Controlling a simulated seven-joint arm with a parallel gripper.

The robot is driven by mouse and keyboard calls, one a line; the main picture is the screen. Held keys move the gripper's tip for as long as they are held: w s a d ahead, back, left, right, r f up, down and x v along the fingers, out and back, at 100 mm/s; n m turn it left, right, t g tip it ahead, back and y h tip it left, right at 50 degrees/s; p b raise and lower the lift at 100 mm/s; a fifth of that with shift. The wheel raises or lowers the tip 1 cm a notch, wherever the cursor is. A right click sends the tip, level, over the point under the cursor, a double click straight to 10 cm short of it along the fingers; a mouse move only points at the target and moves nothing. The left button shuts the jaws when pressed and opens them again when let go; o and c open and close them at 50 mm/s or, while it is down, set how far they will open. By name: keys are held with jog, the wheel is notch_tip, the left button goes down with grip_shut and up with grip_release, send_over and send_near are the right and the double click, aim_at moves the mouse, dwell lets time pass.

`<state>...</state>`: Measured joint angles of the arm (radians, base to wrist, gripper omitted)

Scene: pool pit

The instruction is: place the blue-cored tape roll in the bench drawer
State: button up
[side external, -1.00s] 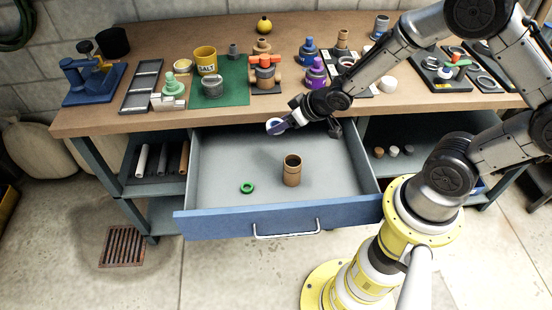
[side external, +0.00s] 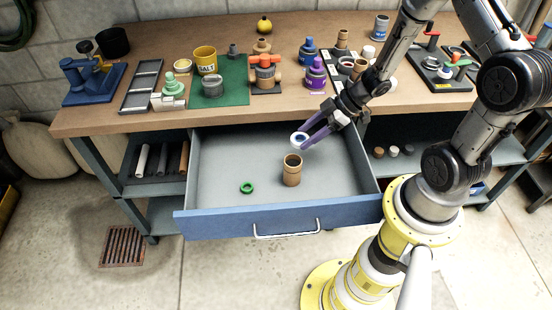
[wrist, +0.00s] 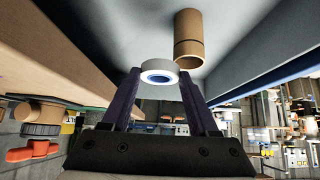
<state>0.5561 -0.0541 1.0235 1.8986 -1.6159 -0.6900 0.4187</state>
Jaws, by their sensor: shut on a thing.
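The blue-cored tape roll (side external: 299,139) is a white ring with a blue inside. My gripper (side external: 302,141) has purple fingers and is shut on the roll, holding it above the open drawer; the roll's fingers and ring also show in the wrist view, with the tape roll (wrist: 159,73) between the fingertips. The bench drawer (side external: 225,178) is pulled out, with a grey inside and a blue front. The roll appears just above and behind a brown cylinder in the side view.
The brown cylinder (side external: 292,172) stands upright in the drawer; it also shows in the wrist view (wrist: 188,35). A green ring (side external: 247,188) lies in the drawer at the left front. The crowded benchtop (side external: 150,38) overhangs behind.

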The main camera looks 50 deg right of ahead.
jog(key=s+f+n+g+y, duration=0.1)
jog(key=s+f+n, duration=0.2)
jog(key=s, duration=0.4)
jog(key=shift+w+f, duration=0.1)
jog(key=shift+f, duration=3.9)
jog(key=shift+a, duration=0.1)
jog(key=o, duration=1.3)
jog(key=shift+f, duration=0.1)
jog(key=v, duration=1.2)
jog(key=shift+w+d, duration=0.2)
